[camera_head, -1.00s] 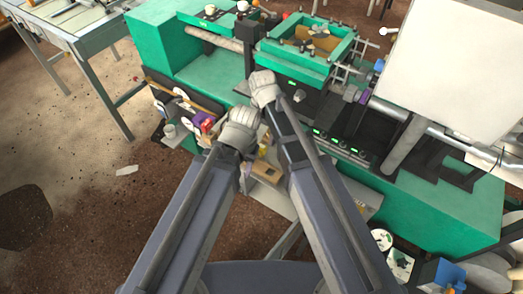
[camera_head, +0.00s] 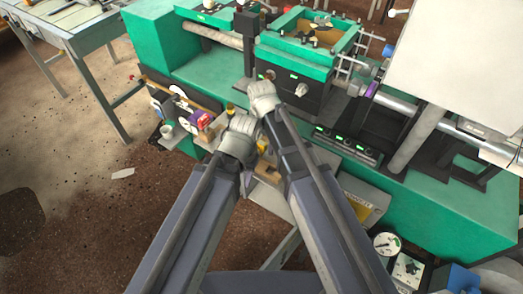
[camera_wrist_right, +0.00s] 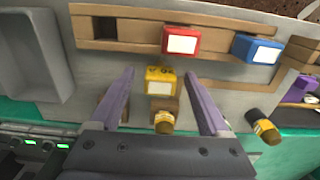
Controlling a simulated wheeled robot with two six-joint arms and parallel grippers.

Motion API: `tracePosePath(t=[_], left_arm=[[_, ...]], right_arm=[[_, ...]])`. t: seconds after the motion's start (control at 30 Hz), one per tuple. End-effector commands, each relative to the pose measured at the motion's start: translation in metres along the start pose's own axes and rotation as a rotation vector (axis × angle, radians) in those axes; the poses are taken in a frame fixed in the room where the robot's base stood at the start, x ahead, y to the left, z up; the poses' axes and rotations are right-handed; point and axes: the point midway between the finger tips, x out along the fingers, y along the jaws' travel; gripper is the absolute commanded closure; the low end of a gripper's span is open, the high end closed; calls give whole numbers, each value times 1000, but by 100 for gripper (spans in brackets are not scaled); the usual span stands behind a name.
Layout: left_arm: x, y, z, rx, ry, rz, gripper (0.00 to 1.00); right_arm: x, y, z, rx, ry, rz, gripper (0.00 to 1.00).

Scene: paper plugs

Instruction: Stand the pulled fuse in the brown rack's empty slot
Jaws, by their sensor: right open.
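My right gripper (camera_wrist_right: 158,74) is open in the right wrist view, its two purple fingers apart. A yellow block with a white label (camera_wrist_right: 160,80) shows between the fingertips; I cannot tell whether they touch it. A brown rack (camera_wrist_right: 135,29) lies along the top, with a dark empty slot at its left. A red block (camera_wrist_right: 180,42) and a blue block (camera_wrist_right: 255,48) sit at the rack. A dark-capped amber fuse (camera_wrist_right: 165,122) shows below the yellow block, and another (camera_wrist_right: 262,127) lies tilted at the right. In the head view my left arm's grey wrist shows, but its fingers are hidden.
A grey tray (camera_wrist_right: 35,50) stands at the left of the right wrist view. A green machine (camera_head: 440,190) fills the back and right in the head view. My two forearms come close together and cover much of the work area.

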Motion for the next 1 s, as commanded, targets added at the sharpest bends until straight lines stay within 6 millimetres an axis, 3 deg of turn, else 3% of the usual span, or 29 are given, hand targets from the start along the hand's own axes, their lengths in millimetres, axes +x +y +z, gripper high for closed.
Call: tracePosePath(t=[0.13, 0.83, 1.0], left_arm=[[-1, 0, 0, 0, 0, 0, 59], [-1, 0, 0, 0, 0, 0, 59], [-1, 0, 0, 0, 0, 0, 59]], right_arm=[[-1, 0, 0, 0, 0, 0, 21], [-1, 0, 0, 0, 0, 0, 100], [-1, 0, 0, 0, 0, 0, 100]])
